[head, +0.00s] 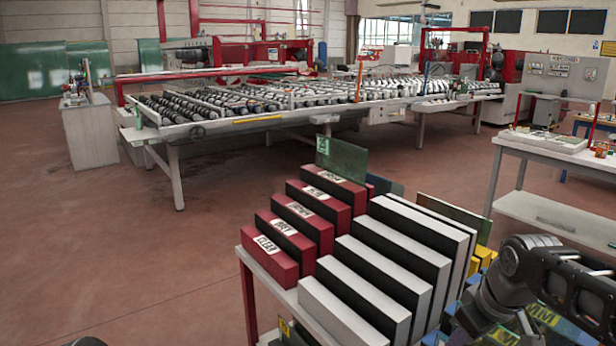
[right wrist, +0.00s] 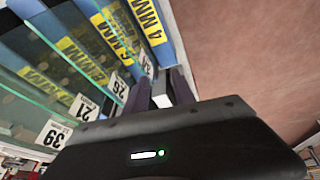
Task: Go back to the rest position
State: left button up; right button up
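My right arm comes in at the lower right of the head view, over the near right side of the glass rack (head: 275,265); its fingertips are hidden there. In the right wrist view the two dark fingers of my right gripper (right wrist: 161,92) stand apart. A pale block end shows between them, and I cannot tell whether they touch it. Blue dividers with yellow thickness labels (right wrist: 150,22) and greenish glass sheets with number tags (right wrist: 55,134) lie close to the left of the fingers. My left gripper is not in view; only a dark sliver shows at the bottom left.
The rack carries red labelled blocks (head: 282,262), white and black dividers (head: 350,310) and a green glass sheet (head: 342,158). A long roller table (head: 270,120) stands behind. A white workbench (head: 545,150) is at the right. The floor (head: 120,250) at left is clear.

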jog(key=w+a+f+m+t+y, duration=0.1)
jog(key=w+a+f, duration=0.2)
jog(key=a+f, duration=0.3)
jog(key=w+a+f+m+t+y, duration=0.1)
jog(key=w+a+f+m, duration=0.15)
jog(key=f, duration=0.55)
jog(key=s+a+f+m, duration=0.1)
jog(key=s+a+f, duration=0.15)
jog(key=f, duration=0.35)
jog(key=s+a+f+m, duration=0.1)
jog(key=s+a+f, duration=0.1)
jog(key=a+f, duration=0.3)
jog(key=s+a+f+g, duration=0.2)
jog(key=s+f, duration=0.6)
jog(key=s, duration=0.3)
jog(key=s+a+f+m+g+y+p, duration=0.1)
jog(key=s+a+f+g, duration=0.2)
jog(key=s+f, duration=0.5)
jog(key=s, duration=0.3)
jog(key=shift+s+a+f+g+y, duration=0.15)
jog(key=shift+a+f+g+y, duration=0.1)
jog(key=shift+g+y, duration=0.05)
